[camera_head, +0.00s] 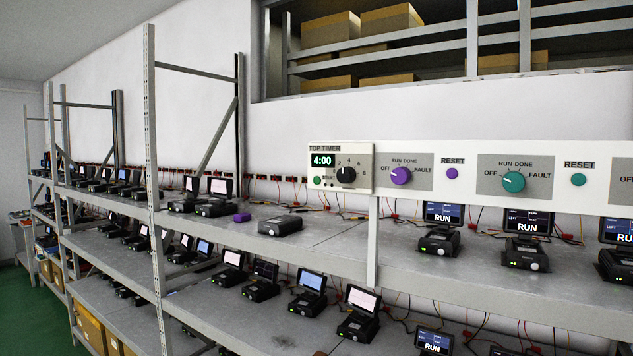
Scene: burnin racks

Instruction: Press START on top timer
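The top timer (341,167) is a cream panel labelled TOP TIMER, mounted at the left end of a long white control strip above the rack's upper shelf. Its green display (322,160) reads 4:00. A black dial (346,175) marked with numbers sits to the right of the display. A small green START button (317,180) is below the display, at the panel's lower left. Neither of my grippers is in view.
Purple (401,176) and teal (513,182) knobs, each with a RESET button, sit along the strip to the right. A grey rack post (373,240) stands below the timer. Shelves hold several devices with screens and loose wires. Cardboard boxes (332,29) are behind the upper opening.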

